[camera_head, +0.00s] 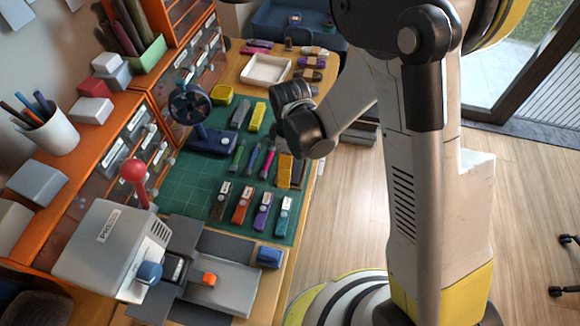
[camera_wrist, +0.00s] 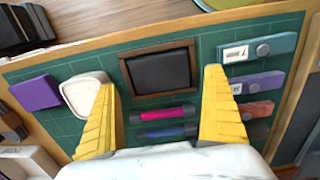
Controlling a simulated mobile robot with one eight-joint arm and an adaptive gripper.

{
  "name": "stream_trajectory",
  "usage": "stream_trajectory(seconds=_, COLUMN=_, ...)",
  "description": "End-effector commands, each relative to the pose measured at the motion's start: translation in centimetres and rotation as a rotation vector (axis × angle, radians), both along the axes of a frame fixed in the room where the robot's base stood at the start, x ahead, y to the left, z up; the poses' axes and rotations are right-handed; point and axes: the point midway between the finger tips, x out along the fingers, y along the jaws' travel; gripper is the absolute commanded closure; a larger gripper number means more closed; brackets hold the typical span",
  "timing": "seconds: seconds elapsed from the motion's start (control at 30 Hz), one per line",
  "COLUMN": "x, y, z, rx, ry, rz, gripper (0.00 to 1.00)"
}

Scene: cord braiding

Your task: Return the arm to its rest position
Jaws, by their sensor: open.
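My arm reaches down over the workbench from the upper right in the head view. My gripper (camera_head: 287,172) is above the right edge of the green cutting mat (camera_head: 180,172), partly hidden by my own wrist. In the wrist view my gripper (camera_wrist: 160,78) shows two yellow fingers spread wide, with nothing held between them. A black pad in a brown frame (camera_wrist: 160,68) and a pink rod (camera_wrist: 166,113) and a blue rod (camera_wrist: 166,131) lie below, seen between the fingers.
A white tray (camera_head: 266,70) is farther back. Open floor (camera_head: 345,220) lies right of the bench.

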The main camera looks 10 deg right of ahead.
Motion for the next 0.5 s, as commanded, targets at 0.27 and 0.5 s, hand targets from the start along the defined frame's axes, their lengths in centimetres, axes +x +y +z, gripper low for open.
stream_trajectory(seconds=0.27, x=-0.1, y=0.0, z=6.2, rx=0.0, ry=0.0, rz=0.0, gripper=0.0)
stream_trajectory(seconds=0.5, x=-0.1, y=0.0, z=9.5, rx=0.0, ry=0.0, rz=0.0, gripper=0.0)
